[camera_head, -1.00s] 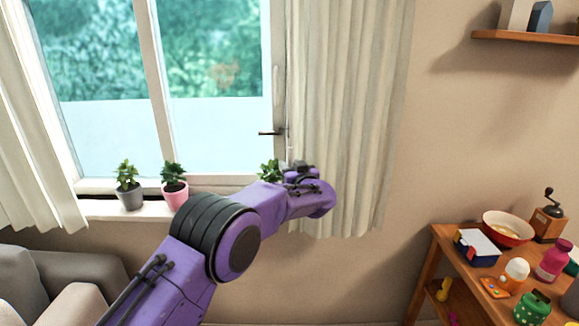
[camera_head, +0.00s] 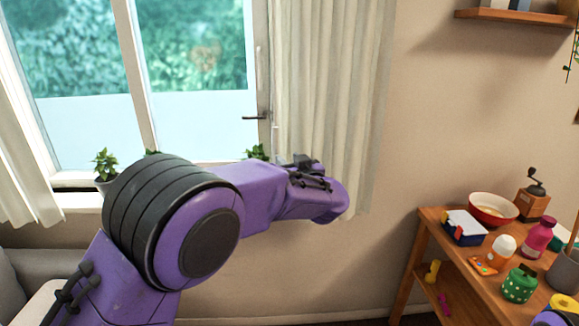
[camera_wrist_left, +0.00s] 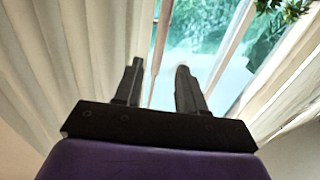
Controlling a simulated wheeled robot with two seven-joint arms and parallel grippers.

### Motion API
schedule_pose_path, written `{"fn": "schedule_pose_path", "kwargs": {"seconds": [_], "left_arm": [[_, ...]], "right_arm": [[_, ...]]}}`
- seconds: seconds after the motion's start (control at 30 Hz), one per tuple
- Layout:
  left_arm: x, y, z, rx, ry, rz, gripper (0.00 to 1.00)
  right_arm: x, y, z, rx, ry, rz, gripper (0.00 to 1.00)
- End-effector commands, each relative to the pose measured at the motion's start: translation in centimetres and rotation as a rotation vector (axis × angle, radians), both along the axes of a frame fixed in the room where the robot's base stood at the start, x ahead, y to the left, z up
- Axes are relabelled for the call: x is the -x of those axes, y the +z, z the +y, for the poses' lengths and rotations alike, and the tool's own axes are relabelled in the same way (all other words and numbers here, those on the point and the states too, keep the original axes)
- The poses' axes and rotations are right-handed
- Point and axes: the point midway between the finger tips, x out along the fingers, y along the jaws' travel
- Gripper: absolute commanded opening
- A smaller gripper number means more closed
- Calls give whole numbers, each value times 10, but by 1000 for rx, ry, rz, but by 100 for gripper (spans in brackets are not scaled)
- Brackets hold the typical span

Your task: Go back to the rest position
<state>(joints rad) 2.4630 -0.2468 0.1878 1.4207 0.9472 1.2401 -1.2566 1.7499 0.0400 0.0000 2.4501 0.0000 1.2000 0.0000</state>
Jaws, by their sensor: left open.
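My left arm is purple and black and comes in from the lower left in the head view. Its far end points toward the curtain and window, and the left gripper's fingers are hidden there behind the wrist. In the left wrist view, the left gripper (camera_wrist_left: 156,84) shows two dark fingers standing apart with nothing between them. Beyond the fingers are the window and cream curtains. My right gripper is in neither view.
A window (camera_head: 190,120) with a cream curtain (camera_head: 330,90) stands behind my left arm. Potted plants (camera_head: 105,165) stand on the sill. On the right, a wooden table (camera_head: 432,226) holds a red bowl (camera_head: 492,209), a grinder (camera_head: 532,203), a pink bottle (camera_head: 538,237) and a green container (camera_head: 519,284). A wooden shelf (camera_head: 515,18) hangs above.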

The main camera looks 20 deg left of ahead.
Motion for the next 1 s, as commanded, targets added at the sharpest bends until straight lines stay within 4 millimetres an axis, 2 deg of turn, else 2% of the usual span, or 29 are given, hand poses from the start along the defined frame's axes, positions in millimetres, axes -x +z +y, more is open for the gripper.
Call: {"fn": "schedule_pose_path", "kwargs": {"seconds": [0.3,0.43,0.47,0.5,0.53,0.57,0.6,0.67,0.7,0.77,0.8,0.87,0.9,0.97,1.0], "left_arm": [[0,0,0,2,0,-1,40],[-2,2,-1,82,-10,-78,40],[-1,-1,-2,107,-25,-109,40],[2,-12,-2,132,-55,-138,40],[6,-25,1,150,-80,-153,40],[12,-50,7,169,-104,-148,40],[20,-84,13,193,-131,-128,40],[34,-132,23,227,-159,-84,40],[45,-164,29,250,-174,-48,40],[66,-213,37,291,-191,17,40],[83,-245,42,317,-200,64,40],[111,-292,50,361,-207,140,40],[133,-322,54,390,-208,194,40],[168,-365,60,436,-206,279,40],[193,-392,64,465,-201,338,40]], "right_arm": [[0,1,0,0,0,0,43],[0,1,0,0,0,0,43],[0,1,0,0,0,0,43],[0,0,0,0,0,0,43],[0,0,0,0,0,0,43],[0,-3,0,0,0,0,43],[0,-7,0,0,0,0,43],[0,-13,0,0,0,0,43],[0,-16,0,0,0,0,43],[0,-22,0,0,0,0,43],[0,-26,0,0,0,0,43],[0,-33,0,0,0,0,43],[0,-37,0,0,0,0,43],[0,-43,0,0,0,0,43],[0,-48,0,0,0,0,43]]}}
